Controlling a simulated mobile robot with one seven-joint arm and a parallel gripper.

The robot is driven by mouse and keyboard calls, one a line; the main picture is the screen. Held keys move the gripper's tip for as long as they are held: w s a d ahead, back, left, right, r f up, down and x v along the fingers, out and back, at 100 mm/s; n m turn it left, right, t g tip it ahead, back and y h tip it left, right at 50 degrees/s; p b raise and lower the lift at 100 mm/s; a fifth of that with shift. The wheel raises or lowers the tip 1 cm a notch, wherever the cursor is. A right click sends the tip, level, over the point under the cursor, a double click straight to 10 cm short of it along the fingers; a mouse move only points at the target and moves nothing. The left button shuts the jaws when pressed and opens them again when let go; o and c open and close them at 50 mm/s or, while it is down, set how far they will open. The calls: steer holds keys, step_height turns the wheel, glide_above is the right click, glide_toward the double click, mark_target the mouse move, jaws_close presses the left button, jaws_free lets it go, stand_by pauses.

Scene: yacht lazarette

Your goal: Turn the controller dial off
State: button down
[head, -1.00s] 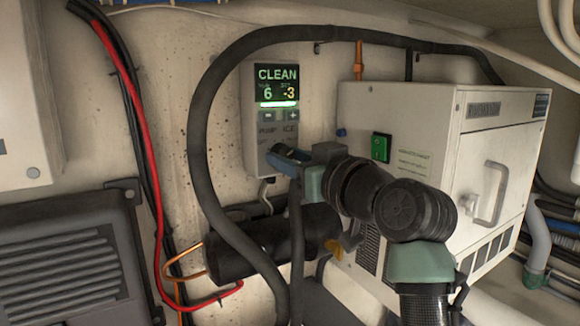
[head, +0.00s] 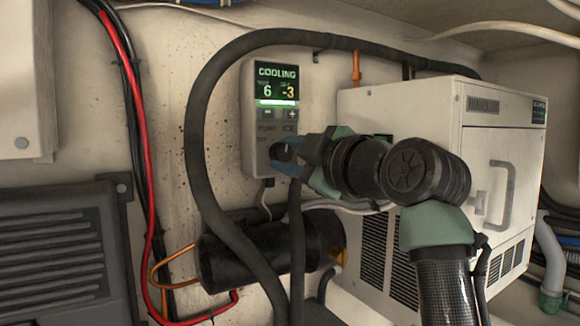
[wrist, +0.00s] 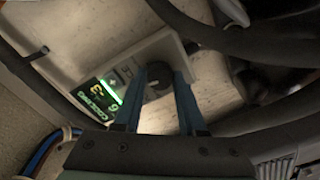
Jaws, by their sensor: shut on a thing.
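The controller (head: 270,95) is a pale upright panel on the wall. Its lit screen (head: 276,82) reads COOLING, with 6 and -3 below and a green bar under them. The dark round dial (wrist: 158,76) sits at the panel's lower end, mostly hidden by my fingers in the head view. My gripper (head: 286,158) reaches in from the right at the dial. In the wrist view, its two blue fingers (wrist: 160,88) lie on either side of the dial and are shut on it. The dial's pointer mark cannot be made out.
A thick black hose (head: 199,150) loops left of and above the controller. A white box unit (head: 430,110) with a handle stands close on the right, behind my arm. A black cylinder (head: 225,262) lies below. Red cable (head: 146,170) runs down the left wall.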

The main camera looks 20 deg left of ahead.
steer(key=n+b, duration=0.1)
steer(key=n, duration=0.2)
steer(key=shift+n, duration=0.4)
steer(key=n, duration=0.3)
steer(key=shift+n+b, duration=0.3)
steer(key=shift+b, duration=0.1)
steer(key=n, duration=0.3)
steer(key=shift+n, duration=0.3)
steer(key=shift+r+n+b, duration=0.1)
steer(key=shift+n+b, duration=0.3)
steer(key=shift+n, duration=1.7)
steer(key=shift+c, duration=2.4)
jaws_free()
